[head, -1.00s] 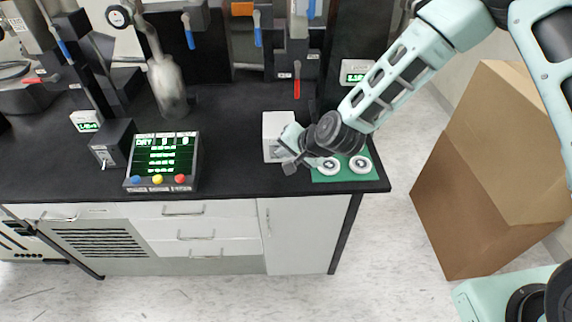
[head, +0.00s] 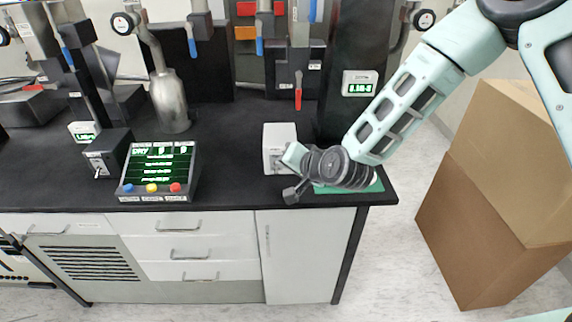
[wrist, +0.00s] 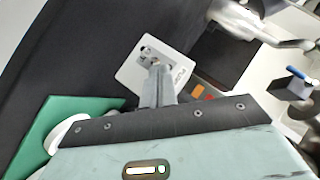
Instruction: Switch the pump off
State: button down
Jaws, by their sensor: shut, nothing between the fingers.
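A small white box (head: 279,138) stands near the right end of the black bench. In the wrist view its white face (wrist: 182,78) carries a small metal plate (wrist: 147,56) with a toggle and a label that looks like PUMP. My gripper (wrist: 157,70) is shut and empty, its fingertips right at the toggle and covering part of it. Whether they touch it, and which way the toggle is set, I cannot tell. In the head view my gripper (head: 288,160) is at the front of the box, partly hidden by my wrist.
A green mat (head: 345,187) lies right of the box, mostly behind my wrist. A panel with a lit screen (head: 160,168) and a dark switch box (head: 108,152) stand on the left. A metal flask (head: 169,100) stands behind. Cardboard boxes (head: 490,190) are on the floor at right.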

jog(key=shift+r, duration=0.2)
jog(key=p+v, duration=1.1)
jog(key=v, duration=0.4)
jog(key=shift+r, duration=0.35)
jog(key=s+p, duration=0.1)
jog(key=p, duration=0.2)
jog(key=s+d+p, duration=0.1)
jog(key=p, duration=0.2)
jog(key=shift+r+p, duration=0.2)
jog(key=shift+p, duration=0.1)
jog(key=shift+d, duration=0.1)
